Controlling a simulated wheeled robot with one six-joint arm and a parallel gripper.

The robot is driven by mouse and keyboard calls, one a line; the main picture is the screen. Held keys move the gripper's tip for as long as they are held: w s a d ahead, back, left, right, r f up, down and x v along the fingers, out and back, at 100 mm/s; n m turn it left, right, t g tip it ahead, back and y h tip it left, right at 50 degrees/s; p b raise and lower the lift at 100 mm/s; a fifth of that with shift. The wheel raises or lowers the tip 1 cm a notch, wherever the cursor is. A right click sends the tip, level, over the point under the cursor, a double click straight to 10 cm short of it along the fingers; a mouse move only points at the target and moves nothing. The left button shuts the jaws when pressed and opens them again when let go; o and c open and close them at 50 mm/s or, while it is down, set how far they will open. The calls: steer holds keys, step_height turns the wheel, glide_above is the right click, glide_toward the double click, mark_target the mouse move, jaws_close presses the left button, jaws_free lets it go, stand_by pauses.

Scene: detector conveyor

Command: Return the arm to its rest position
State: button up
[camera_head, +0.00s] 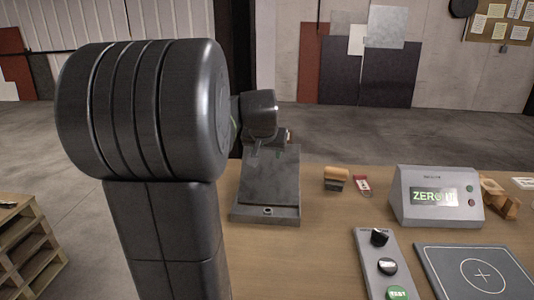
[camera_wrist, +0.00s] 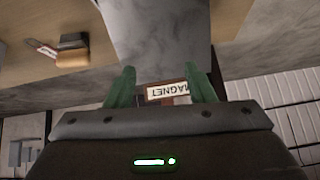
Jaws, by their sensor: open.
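My arm (camera_head: 140,110) rises large and dark grey at the left of the head view. Its wrist (camera_head: 261,112) is behind it, over the top of a sloped grey chute (camera_head: 268,180). My gripper (camera_wrist: 160,76) shows in the wrist view with two green fingers spread apart. A block with a white "MAGNET" label (camera_wrist: 168,91), upside down in the picture, shows between and beyond the fingers. I see no grip on it, and cannot tell how far off it is. In the head view the fingers are mostly hidden.
A grey display box (camera_head: 438,197), a control panel (camera_head: 385,265) with a green button and a crosshair pad (camera_head: 480,272) stand on the wooden table. A wood-and-dark block (camera_head: 336,179) and a red tag (camera_head: 363,185) lie near the chute. A pallet stack (camera_head: 25,245) is at left.

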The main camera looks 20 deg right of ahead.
mark_target(270, 172)
steer(key=shift+f, duration=0.1)
steer(key=x, duration=1.3)
steer(key=shift+w+f, duration=0.25)
steer(key=shift+f, duration=0.1)
steer(key=shift+p+v, duration=0.35)
steer(key=shift+v, duration=0.75)
steer(key=shift+r, duration=0.1)
